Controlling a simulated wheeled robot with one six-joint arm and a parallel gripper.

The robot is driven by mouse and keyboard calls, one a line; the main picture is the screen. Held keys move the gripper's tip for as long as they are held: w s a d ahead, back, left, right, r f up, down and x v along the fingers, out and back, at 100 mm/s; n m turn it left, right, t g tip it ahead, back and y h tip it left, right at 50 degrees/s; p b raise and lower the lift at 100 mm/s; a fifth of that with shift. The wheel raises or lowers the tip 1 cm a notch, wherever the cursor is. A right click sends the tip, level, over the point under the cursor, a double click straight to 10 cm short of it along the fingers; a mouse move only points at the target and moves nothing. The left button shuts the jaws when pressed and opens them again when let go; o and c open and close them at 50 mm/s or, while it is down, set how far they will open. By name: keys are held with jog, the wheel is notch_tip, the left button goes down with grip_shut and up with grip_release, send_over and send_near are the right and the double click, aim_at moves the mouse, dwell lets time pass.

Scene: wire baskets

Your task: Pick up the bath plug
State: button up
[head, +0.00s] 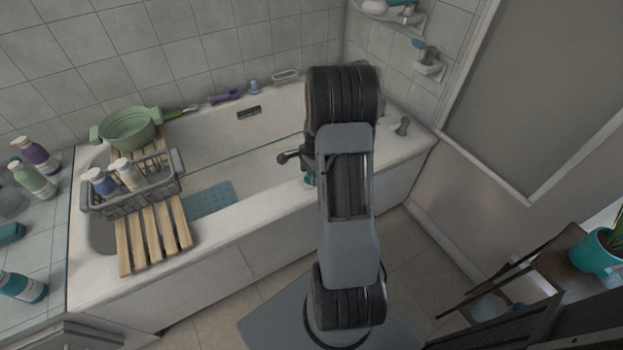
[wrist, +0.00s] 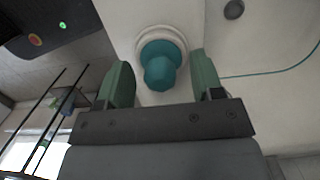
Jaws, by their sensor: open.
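A teal rounded knob, which looks like the bath plug (wrist: 163,62), sits on a round white base in the wrist view. My gripper (wrist: 160,76) is open, with one green finger on each side of the knob. A gap shows between the knob and each finger. I cannot tell how far the fingertips are from it in depth. In the head view my arm hides most of the gripper and the plug. Only a small green-teal bit shows beside the arm, over the tub's front rim.
The white bathtub (head: 232,238) has a wooden rack (head: 157,240) across its left end, bearing a grey wire basket (head: 133,203) with bottles and a green bowl (head: 130,128). Several bottles stand on the left counter. A shelf with a teal pot (head: 598,250) stands at right.

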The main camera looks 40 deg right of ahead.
jog(key=shift+f, duration=0.35)
jog(key=shift+r, duration=0.1)
jog(key=c, duration=0.8)
